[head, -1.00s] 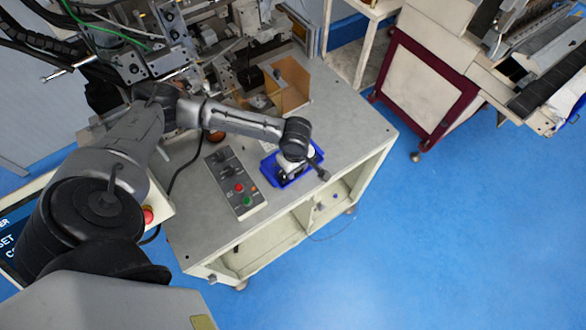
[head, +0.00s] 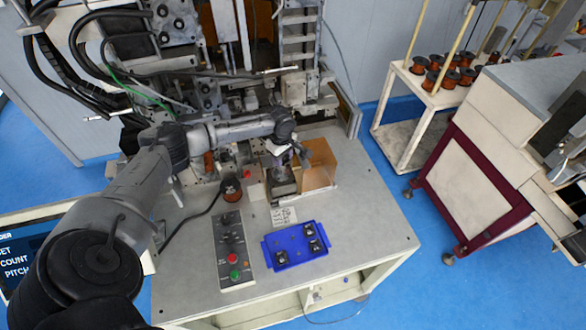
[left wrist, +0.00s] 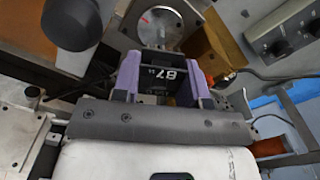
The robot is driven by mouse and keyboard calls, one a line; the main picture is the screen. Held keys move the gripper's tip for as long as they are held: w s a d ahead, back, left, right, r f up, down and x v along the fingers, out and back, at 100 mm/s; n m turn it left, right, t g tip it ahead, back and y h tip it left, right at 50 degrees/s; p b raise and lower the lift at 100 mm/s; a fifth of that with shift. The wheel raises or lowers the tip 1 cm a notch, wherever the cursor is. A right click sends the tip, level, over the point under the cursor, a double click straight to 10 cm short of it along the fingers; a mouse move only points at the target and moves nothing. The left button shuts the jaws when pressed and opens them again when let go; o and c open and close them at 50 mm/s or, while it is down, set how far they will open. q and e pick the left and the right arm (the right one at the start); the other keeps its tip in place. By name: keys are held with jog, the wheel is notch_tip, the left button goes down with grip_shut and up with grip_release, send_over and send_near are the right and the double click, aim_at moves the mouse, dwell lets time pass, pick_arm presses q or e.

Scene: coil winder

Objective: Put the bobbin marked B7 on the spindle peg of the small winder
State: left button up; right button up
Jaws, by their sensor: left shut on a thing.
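In the left wrist view, a black bobbin (left wrist: 165,74) with white B7 lettering, upside down in the picture, is between the purple-padded fingers of my left gripper (left wrist: 162,62). The gripper is shut on it. A round shiny metal disc (left wrist: 158,22) on the winder lies just beyond the bobbin, apart from it in the picture. I cannot make out the spindle peg. In the head view, my left gripper (head: 283,158) is at the small winder (head: 295,100), left of the amber guard (head: 319,163); the bobbin is hidden there. My right gripper is not in view.
A blue tray (head: 271,240) with small black bobbins sits on the bench (head: 365,205), beside a control box (head: 232,255). A paper label (head: 284,216) lies behind the tray. A dark-topped copper spool (head: 231,190) stands to the left. The bench's right side is clear.

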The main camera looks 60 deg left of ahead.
aim_at(281, 170)
pick_arm(q)
jog(key=shift+s+a+f+m, duration=0.1)
jog(key=shift+a+f+m, duration=0.05)
jog(key=shift+a+m, duration=0.4)
jog(key=shift+m, duration=0.55)
jog(key=shift+s+f+m, duration=0.1)
jog(key=shift+m, duration=1.6)
jog(key=shift+f+b, duration=0.8)
jog(key=shift+b, duration=0.15)
notch_tip(281, 170, down, 3)
jog(key=b, duration=0.4)
jog(key=shift+f, duration=0.2)
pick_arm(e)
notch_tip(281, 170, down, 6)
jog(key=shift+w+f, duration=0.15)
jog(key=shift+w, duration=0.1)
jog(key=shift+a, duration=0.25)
pick_arm(q)
jog(key=shift+f, duration=0.35)
